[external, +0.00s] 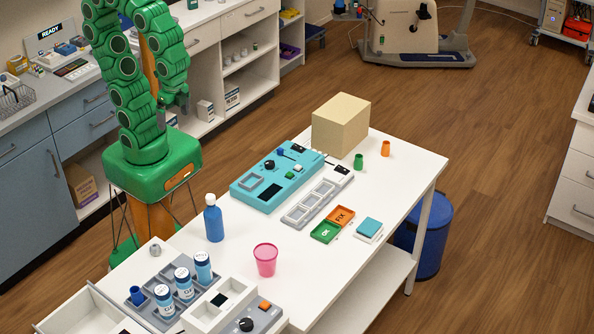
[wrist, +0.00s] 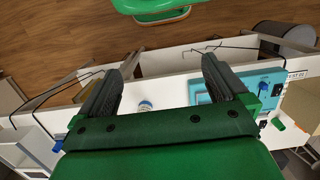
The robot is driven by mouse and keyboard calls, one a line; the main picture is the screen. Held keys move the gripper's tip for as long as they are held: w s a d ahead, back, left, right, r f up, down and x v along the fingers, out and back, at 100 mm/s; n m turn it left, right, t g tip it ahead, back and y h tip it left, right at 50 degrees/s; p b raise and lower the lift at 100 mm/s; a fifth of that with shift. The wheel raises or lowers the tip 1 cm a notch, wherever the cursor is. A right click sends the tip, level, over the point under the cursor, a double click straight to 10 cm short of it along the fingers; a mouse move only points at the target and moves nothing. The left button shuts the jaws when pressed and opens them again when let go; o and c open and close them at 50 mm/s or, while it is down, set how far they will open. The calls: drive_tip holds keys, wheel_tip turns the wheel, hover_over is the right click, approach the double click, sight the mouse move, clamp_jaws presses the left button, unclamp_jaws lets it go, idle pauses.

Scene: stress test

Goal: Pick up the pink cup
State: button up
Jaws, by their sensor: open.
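The pink cup (external: 265,259) stands upright on the white table (external: 394,170), near the middle of its front half. It is translucent and looks empty. My gripper (external: 176,108) hangs from the green arm, up and to the left of the table in the external view, well away from the cup. In the wrist view my gripper (wrist: 164,72) shows two dark fingers spread wide with nothing between them. I cannot make out the pink cup in the wrist view.
A blue bottle (external: 213,220) stands left of the cup. A rack of labelled bottles (external: 184,284) and a grey control box (external: 262,314) lie nearer the front. A teal device (external: 270,183), green and orange trays (external: 325,232) and a tan box (external: 340,122) stand farther back. Bare tabletop surrounds the cup.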

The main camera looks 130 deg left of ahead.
drive_tip(key=shift+s+f, duration=0.35)
drive_tip(key=shift+s, duration=0.5)
drive_tip(key=shift+w, duration=0.1)
